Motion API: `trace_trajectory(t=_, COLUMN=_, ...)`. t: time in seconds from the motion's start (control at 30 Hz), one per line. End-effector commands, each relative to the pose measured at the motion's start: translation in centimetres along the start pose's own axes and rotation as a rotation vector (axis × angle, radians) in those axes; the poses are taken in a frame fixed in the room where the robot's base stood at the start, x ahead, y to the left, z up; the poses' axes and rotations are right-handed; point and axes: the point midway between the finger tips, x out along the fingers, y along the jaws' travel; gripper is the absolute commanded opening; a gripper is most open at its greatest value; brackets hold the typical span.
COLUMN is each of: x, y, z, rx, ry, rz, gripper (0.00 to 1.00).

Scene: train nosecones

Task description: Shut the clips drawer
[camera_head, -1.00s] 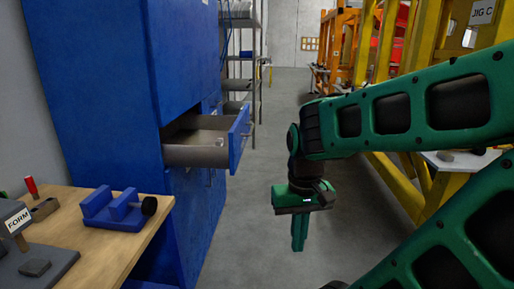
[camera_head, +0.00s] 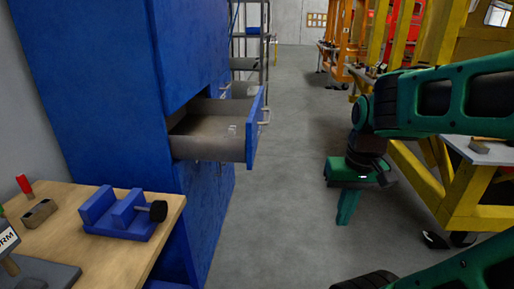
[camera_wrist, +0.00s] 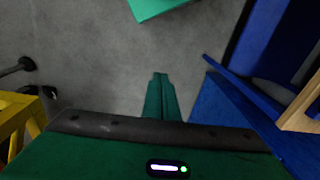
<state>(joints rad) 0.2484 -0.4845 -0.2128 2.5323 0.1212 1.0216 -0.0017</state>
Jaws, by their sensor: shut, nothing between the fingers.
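The clips drawer (camera_head: 212,138) is pulled out of the tall blue cabinet (camera_head: 110,90) at the left in the head view. Its blue front (camera_head: 256,126) with a handle faces the aisle, and a few small light things lie inside it. My gripper (camera_head: 345,208) hangs pointing down over the floor, to the right of the drawer and apart from it. Its green fingers are together and empty, also in the wrist view (camera_wrist: 160,95). In the wrist view a blue drawer or cabinet part (camera_wrist: 235,85) shows at the right.
A wooden bench (camera_head: 110,245) with a blue clamp fixture (camera_head: 122,213) stands at the front left. A yellow frame (camera_head: 470,185) stands at the right behind my arm. Shelving (camera_head: 262,50) stands beyond the cabinet. The grey aisle floor (camera_head: 285,170) between is clear.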

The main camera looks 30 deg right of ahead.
Motion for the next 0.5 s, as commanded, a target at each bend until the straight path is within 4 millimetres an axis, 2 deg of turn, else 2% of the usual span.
trace_trajectory(t=0.03, x=-0.5, y=-0.6, z=-2.5, rx=0.003, ry=0.033, rz=-0.019, gripper=0.0)
trace_trajectory(t=0.07, x=-0.9, y=-1.3, z=-4.1, rx=-0.001, ry=0.059, rz=-0.037, gripper=0.0)
trace_trajectory(t=0.2, x=-3.5, y=-5.5, z=-12.4, rx=-0.021, ry=0.201, rz=-0.157, gripper=0.0)
trace_trajectory(t=0.3, x=-5.5, y=-8.3, z=-17.5, rx=-0.033, ry=0.286, rz=-0.255, gripper=0.0)
trace_trajectory(t=0.4, x=-7.2, y=-10.5, z=-21.1, rx=-0.041, ry=0.347, rz=-0.342, gripper=0.0)
trace_trajectory(t=0.5, x=-8.4, y=-11.9, z=-23.2, rx=-0.048, ry=0.383, rz=-0.403, gripper=0.0)
